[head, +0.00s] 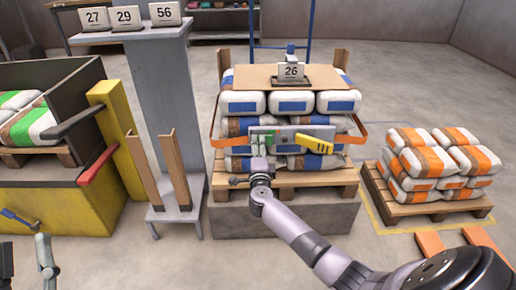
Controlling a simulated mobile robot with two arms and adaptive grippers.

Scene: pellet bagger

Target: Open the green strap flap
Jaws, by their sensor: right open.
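A strapping unit with a grey body (262,139) and a yellow handle (316,144) sits at the front of the middle bag stack, on an orange strap (361,131). A green part (281,132) shows on this unit; it is too small to tell whether it is the flap or how it stands. My right gripper (246,181) is just below the unit's left half, in front of the lower bags. It is open, with nothing seen between its fingers. Whether it touches the unit cannot be told.
The middle pallet (331,178) rests on a grey block. Two upright wooden boards and a grey pillar (165,90) stand left of it. A yellow bin (77,211) with a red lever (96,167) is farther left. Orange-striped bags (443,160) fill the right pallet.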

